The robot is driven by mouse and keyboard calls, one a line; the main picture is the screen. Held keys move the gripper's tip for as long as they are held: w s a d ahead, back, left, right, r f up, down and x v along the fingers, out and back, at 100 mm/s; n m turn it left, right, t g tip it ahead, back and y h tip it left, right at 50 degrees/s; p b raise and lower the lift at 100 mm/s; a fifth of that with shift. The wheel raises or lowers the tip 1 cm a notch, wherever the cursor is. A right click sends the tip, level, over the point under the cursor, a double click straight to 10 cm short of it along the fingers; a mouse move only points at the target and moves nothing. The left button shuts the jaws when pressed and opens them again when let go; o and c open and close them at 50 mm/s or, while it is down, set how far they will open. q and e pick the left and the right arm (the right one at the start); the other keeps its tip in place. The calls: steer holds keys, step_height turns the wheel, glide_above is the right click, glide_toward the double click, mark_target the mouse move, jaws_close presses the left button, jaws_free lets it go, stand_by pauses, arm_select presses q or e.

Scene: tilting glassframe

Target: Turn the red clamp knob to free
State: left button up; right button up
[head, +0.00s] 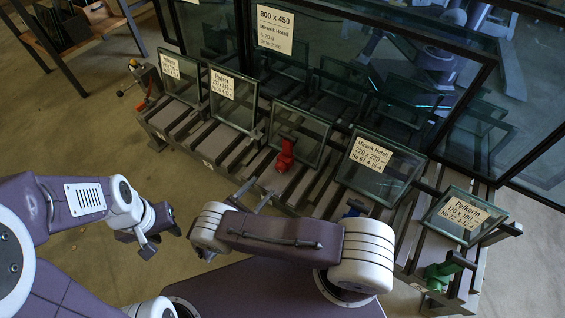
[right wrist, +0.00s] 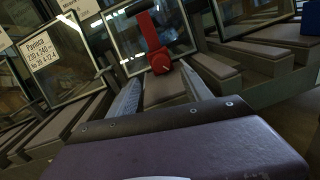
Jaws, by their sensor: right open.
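The red clamp (head: 285,155) stands at the front edge of a small glass pane in the middle of the rack. In the right wrist view its red knob (right wrist: 161,62) faces me, with a small pale mark on it, below the upright red clamp body (right wrist: 149,30). My right gripper (head: 256,193) is open and empty, short of the knob. In the right wrist view the knob shows beyond the gap between its two fingers (right wrist: 160,84). My left gripper (head: 163,241) hangs over the floor at the left, away from the rack, with its fingers apart and nothing between them.
Labelled glass panes (head: 233,98) lean along the slatted rack (head: 222,149) on both sides of the red clamp. A green clamp (head: 440,274) and a blue one (head: 354,208) stand to the right. Larger framed panes rise behind.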

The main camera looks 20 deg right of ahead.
mark_target(278, 169)
steer(key=shift+d, duration=0.15)
steer(key=b+x, duration=0.3)
steer(key=x, duration=0.5)
steer(key=shift+d, duration=0.1)
steer(key=shift+w+d, duration=0.2)
steer(key=shift+d, duration=0.05)
jaws_close()
steer(key=n, duration=0.5)
